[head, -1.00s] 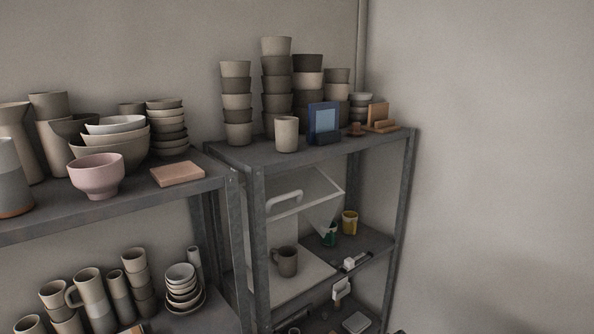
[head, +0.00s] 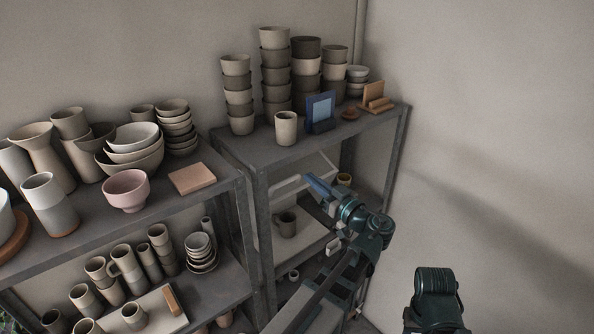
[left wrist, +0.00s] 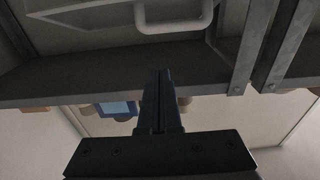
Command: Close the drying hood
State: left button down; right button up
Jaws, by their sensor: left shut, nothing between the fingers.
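The drying hood (head: 285,186) is a clear cover with pale edges on the middle level of the right-hand shelf unit. It stands tilted up, open above a white base (head: 262,262) that bears a dark grey mug (head: 286,224). Its white loop handle (left wrist: 176,28) shows at the top of the left wrist view. My left gripper (head: 318,186) is shut and empty, in front of the hood's right part in the head view, hiding some of it. My right gripper is not in view.
The shelf unit's top board (head: 290,152) lies above the hood, with stacked cups and a blue frame (head: 320,107). Its posts (head: 264,230) flank the opening. Pottery crowds the left unit. The right wall is bare.

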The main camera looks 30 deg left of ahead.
aim_at(293, 177)
pick_arm(q)
jog(key=x, duration=1)
jog(key=shift+f+p, duration=0.1)
jog(key=shift+p, duration=0.25)
jog(key=shift+s+d+f+b, duration=0.15)
jog(key=shift+d+f+b, duration=0.15)
jog(key=shift+f+b, duration=0.3)
jog(key=shift+s+d+f+b, duration=0.15)
jog(key=shift+d+f+b, duration=0.15)
jog(key=shift+f+b, duration=0.3)
jog(key=shift+s+d+f+b, duration=0.2)
jog(key=shift+d+f+b, duration=0.3)
